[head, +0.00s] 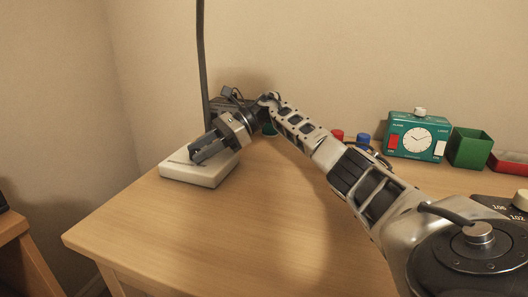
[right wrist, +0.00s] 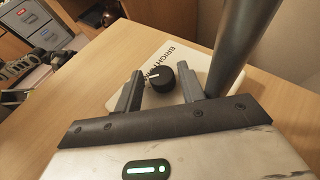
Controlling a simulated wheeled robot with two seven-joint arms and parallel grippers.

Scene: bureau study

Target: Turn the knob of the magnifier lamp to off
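The magnifier lamp's pale base (head: 198,177) sits on the desk's far left part, with its dark post (head: 201,60) rising behind. In the right wrist view the base (right wrist: 202,63) carries partly hidden lettering that starts "BRIGH". The black knob (right wrist: 158,79) with a white mark is on that base. My right gripper (head: 194,156) is over the base in the head view and hides the knob there. In the right wrist view its two fingers (right wrist: 161,74) are apart, one on each side of the knob; contact cannot be told. My left gripper is not in view.
The lamp post (right wrist: 240,45) stands close to the right finger. A teal clock box (head: 417,136), a green cup (head: 469,148) and a red tray (head: 510,163) are at the back right. The desk's front left (head: 190,235) is clear.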

